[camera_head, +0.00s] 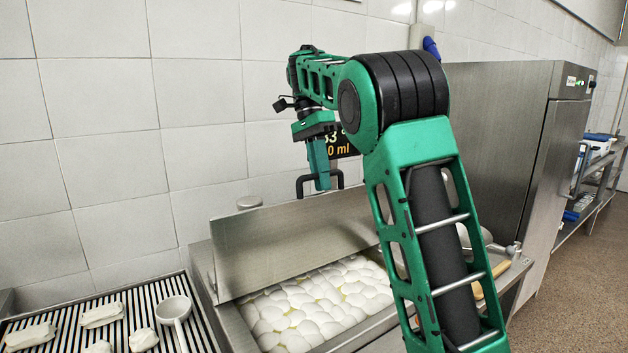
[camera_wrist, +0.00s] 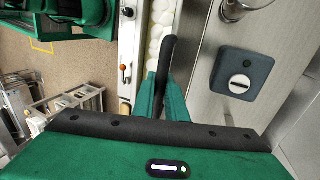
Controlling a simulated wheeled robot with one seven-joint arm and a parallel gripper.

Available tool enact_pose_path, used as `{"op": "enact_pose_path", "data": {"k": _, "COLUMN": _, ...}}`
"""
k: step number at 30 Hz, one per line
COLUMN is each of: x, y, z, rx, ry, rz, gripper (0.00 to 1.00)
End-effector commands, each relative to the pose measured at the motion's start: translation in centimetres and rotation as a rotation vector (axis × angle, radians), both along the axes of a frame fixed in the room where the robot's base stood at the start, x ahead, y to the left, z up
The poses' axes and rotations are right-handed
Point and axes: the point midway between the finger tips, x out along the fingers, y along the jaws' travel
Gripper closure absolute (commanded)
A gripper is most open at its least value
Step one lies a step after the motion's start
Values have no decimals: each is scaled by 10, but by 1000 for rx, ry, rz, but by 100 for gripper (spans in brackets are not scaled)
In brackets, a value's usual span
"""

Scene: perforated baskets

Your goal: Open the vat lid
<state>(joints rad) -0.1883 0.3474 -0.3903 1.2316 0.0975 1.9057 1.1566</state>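The vat lid (camera_head: 290,243) is a flat steel sheet, tilted up steeply along the back of the vat (camera_head: 232,328), with a wide gap at the front. White rounded lumps (camera_head: 312,300) fill the vat below. The black lid handle (camera_head: 337,180) stands at the lid's upper side. My gripper (camera_head: 321,186) points down at the handle from above. In the wrist view, the green fingers (camera_wrist: 164,103) lie on either side of the dark handle bar (camera_wrist: 166,62) and appear closed on it. The exact contact is partly hidden. My arm covers the lid's right end.
A slatted rack (camera_head: 70,335) at the lower left holds pale pieces and a white ladle (camera_head: 174,309). A tall steel cabinet (camera_head: 490,140) stands at the right. A dark display (camera_head: 342,143) is behind my gripper, near the tiled wall (camera_head: 110,130). Floor is clear at the right.

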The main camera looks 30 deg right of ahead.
Motion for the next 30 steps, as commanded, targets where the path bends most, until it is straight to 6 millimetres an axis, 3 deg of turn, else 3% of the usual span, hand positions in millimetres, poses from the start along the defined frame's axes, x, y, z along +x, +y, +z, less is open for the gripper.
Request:
{"op": "enact_pose_path", "data": {"k": 3, "x": -4, "y": 2, "z": 9, "rx": 1, "ry": -3, "rz": 5, "gripper": 100}}
{"op": "enact_pose_path", "data": {"k": 15, "x": -6, "y": 7, "z": 12, "rx": 3, "ry": -3, "rz": 10, "gripper": 100}}
{"op": "enact_pose_path", "data": {"k": 16, "x": -6, "y": 7, "z": 12, "rx": 3, "ry": -3, "rz": 10, "gripper": 83}}
{"op": "enact_pose_path", "data": {"k": 18, "x": -6, "y": 7, "z": 12, "rx": 3, "ry": -3, "rz": 10, "gripper": 69}}
{"op": "enact_pose_path", "data": {"k": 30, "x": -4, "y": 8, "z": 9, "rx": 1, "ry": 1, "rz": 10, "gripper": 69}}
